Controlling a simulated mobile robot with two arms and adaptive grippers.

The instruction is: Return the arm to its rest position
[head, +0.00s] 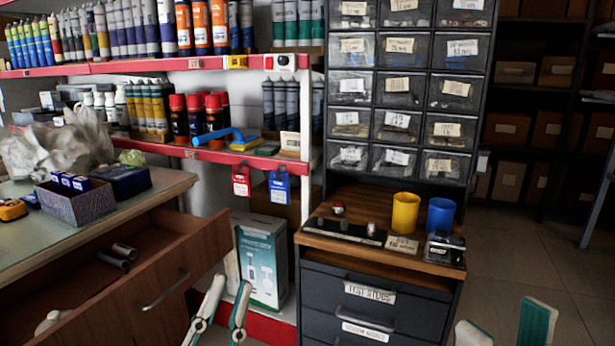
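My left gripper (230,285) shows at the bottom edge, left of the middle. Its two green-and-white fingers stand apart with nothing between them. They are in front of the open wooden drawer and the boxed product behind. My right gripper (505,316) shows at the bottom right, its two fingertips wide apart and empty, over the floor in the picture. Most of both arms is out of view below.
The wooden drawer (165,282) is pulled out at left, holding metal pipe pieces (121,254). A dark drawer cabinet (375,298) stands in the middle, with a yellow cup (405,213) and blue cup (440,216) on top. Floor (525,250) at right is clear.

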